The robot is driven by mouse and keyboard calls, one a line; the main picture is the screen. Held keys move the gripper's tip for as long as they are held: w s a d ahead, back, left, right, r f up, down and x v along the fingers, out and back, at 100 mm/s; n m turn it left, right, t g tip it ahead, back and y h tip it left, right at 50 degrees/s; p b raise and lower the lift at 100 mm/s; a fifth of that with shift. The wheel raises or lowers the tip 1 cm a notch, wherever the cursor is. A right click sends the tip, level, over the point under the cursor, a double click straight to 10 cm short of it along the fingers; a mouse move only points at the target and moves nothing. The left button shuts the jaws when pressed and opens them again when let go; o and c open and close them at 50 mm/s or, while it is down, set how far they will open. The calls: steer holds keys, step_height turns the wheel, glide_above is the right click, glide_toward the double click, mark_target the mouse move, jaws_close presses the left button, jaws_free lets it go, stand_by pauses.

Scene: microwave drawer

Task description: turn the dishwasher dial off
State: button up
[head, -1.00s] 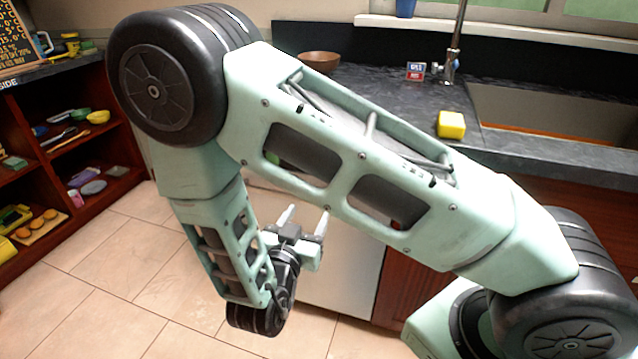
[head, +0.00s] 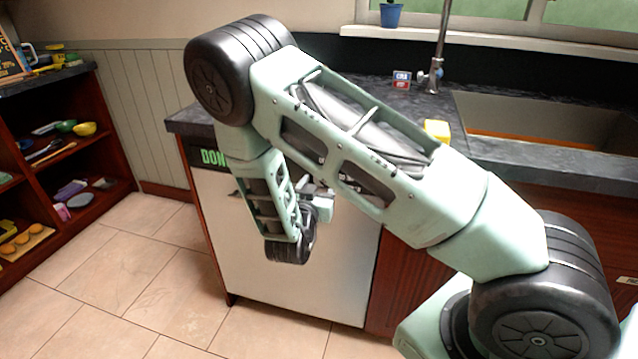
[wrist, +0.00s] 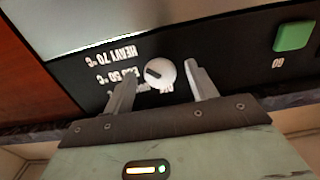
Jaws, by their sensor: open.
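The dishwasher (head: 285,255) is a white-fronted unit under the counter in the head view, with a dark top strip partly hidden by my arm. In the wrist view its black control panel (wrist: 225,60) appears upside down. The round white dial (wrist: 160,73) has a dark pointer mark and sits on the panel, beside printed labels such as "HEAVY 70 °C". My gripper (wrist: 160,78) is open, with one finger on each side of the dial in the picture. I cannot tell whether the fingers touch it. In the head view my gripper (head: 318,190) is small and partly hidden by my arm.
A green square button (wrist: 293,36) is on the panel at right in the wrist view. The dark counter (head: 400,100) holds a yellow sponge (head: 437,130) near the sink (head: 545,110). Open shelves (head: 60,170) stand at left, with clear tiled floor (head: 130,270) between.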

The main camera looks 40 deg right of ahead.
steer(key=shift+w+d, duration=0.2)
steer(key=shift+d, duration=0.15)
steer(key=shift+c, duration=0.4)
steer(key=c, duration=0.9)
